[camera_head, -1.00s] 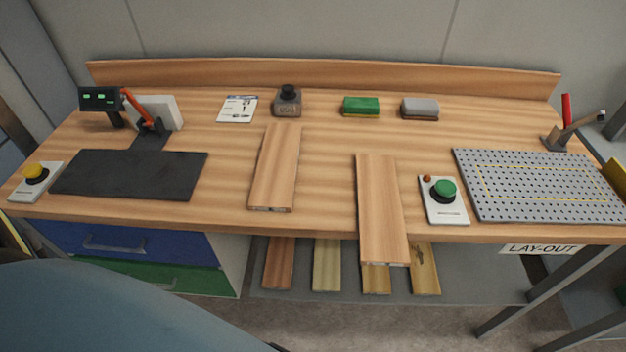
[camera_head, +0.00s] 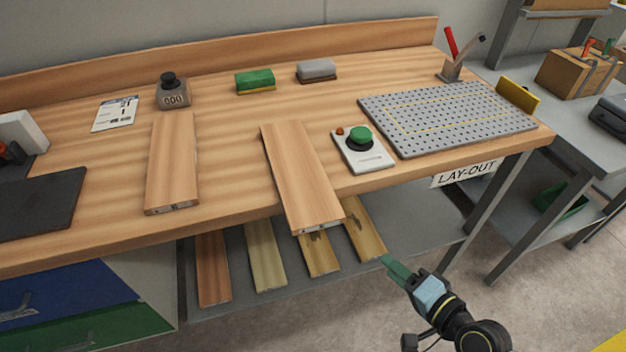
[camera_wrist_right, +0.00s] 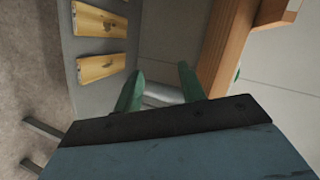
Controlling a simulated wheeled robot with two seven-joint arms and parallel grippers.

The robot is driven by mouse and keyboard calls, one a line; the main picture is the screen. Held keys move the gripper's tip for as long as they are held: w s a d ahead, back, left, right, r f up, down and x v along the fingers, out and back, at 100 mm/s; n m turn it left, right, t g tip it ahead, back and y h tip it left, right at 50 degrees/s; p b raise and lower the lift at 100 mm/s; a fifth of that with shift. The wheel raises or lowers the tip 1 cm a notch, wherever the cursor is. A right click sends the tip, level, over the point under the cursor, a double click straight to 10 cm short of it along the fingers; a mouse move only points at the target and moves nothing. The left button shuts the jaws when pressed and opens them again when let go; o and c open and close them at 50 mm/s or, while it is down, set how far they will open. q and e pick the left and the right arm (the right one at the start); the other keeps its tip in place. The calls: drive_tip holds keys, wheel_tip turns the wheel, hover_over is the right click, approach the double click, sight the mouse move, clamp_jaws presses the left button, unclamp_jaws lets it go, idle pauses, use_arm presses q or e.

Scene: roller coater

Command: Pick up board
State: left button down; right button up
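One light wooden board (camera_head: 300,175) lies on the workbench with its near end sticking out past the front edge. Another wooden board (camera_head: 172,165) lies wholly on the bench to its left. Several more boards lie on the shelf below, including one (camera_head: 365,228) at the right end of the row. My right gripper (camera_head: 392,266) is low in front of the bench, right of the overhanging board and apart from it. In the right wrist view its green fingers (camera_wrist_right: 162,90) stand apart with nothing between them; shelf boards (camera_wrist_right: 100,67) show at upper left. My left gripper is out of view.
A control box (camera_head: 362,152) with a green button sits right of the overhanging board, beside a perforated grey plate (camera_head: 445,118). Green (camera_head: 255,81) and grey (camera_head: 317,70) blocks lie behind. A bench leg (camera_head: 487,212) stands right of my gripper. Floor in front is clear.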

drive_tip(key=s+a+r+m+y+b, duration=0.1)
drive_tip(key=s+a+r+y, duration=0.15)
drive_tip(key=r, duration=0.35)
drive_tip(key=s+a+r+y+b, duration=0.1)
drive_tip(key=a+r+y, duration=0.15)
drive_tip(key=r, duration=0.35)
drive_tip(key=p, duration=0.2)
approach(321, 206)
drive_tip(key=w+a, duration=0.1)
drive_tip(key=w+a+f, duration=0.1)
drive_tip(key=shift+w+a+f+t, duration=0.15)
drive_tip(key=shift+a+t, duration=0.15)
drive_tip(key=shift+a, duration=0.1)
drive_tip(key=x, duration=0.6)
drive_tip(key=shift+w+a, duration=0.15)
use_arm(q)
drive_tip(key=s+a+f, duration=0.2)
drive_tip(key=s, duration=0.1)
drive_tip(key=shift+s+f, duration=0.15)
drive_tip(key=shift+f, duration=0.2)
use_arm(e)
drive_tip(key=shift+c, duration=0.4)
drive_tip(key=c, duration=0.7)
clamp_jaws()
